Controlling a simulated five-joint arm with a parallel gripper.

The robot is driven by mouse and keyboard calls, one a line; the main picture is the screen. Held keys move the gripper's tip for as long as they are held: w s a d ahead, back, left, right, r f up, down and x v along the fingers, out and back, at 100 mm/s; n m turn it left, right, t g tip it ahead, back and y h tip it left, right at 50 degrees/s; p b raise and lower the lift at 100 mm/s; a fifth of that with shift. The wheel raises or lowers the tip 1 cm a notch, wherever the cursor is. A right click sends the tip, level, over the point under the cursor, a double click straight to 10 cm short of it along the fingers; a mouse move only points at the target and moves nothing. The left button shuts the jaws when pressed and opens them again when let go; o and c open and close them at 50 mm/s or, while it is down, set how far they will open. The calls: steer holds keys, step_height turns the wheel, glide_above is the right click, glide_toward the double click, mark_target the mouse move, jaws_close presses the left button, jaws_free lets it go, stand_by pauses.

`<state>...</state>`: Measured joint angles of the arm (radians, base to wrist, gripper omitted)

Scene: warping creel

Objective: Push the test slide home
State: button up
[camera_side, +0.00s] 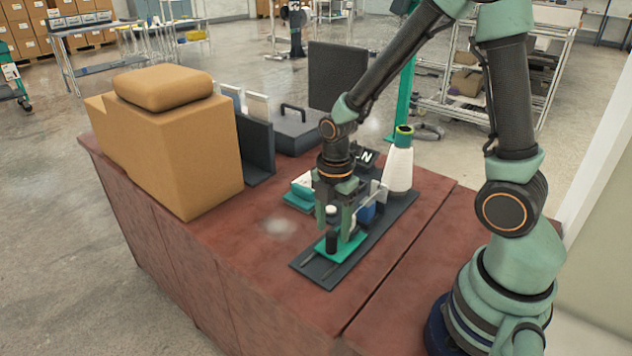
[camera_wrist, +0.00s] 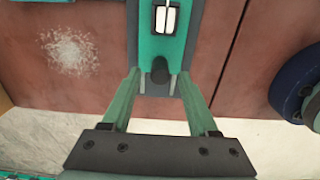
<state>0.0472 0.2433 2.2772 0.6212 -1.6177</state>
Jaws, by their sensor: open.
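The test slide is a flat green plate (camera_side: 345,250) with an upright black knob (camera_side: 331,243). It sits on a long dark track (camera_side: 312,268) near the front end. My gripper (camera_side: 334,224) points down over the slide, fingers apart. In the wrist view, the knob (camera_wrist: 160,70) shows between the two separated fingertips (camera_wrist: 160,77); I cannot tell whether either touches it. A small black-framed window with white strips (camera_wrist: 165,17) lies on the green slide (camera_wrist: 147,48) beyond the knob. A blue part (camera_side: 367,212) and a pale upright plate stand farther along the track, partly hidden.
A white yarn cone (camera_side: 399,168) stands at the track's far end. A green-and-white item (camera_side: 299,192) lies left of my gripper. A large tan block (camera_side: 175,150) and a dark angled plate (camera_side: 257,150) stand at the left.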

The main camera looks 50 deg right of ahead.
steer(key=shift+r, duration=2.8)
steer(key=shift+r, duration=0.1)
steer(key=s+r+m+t, duration=0.1)
steer(key=r+m+t, duration=0.1)
steer(key=r+m, duration=0.4)
steer(key=s+a+r+m+t, duration=0.1)
steer(key=s+r+m+t, duration=0.1)
steer(key=r+m, duration=0.5)
steer(key=m+t, duration=0.1)
steer(key=m, duration=0.4)
steer(key=shift+s+a+t, duration=0.25)
steer(key=shift+t, duration=0.05)
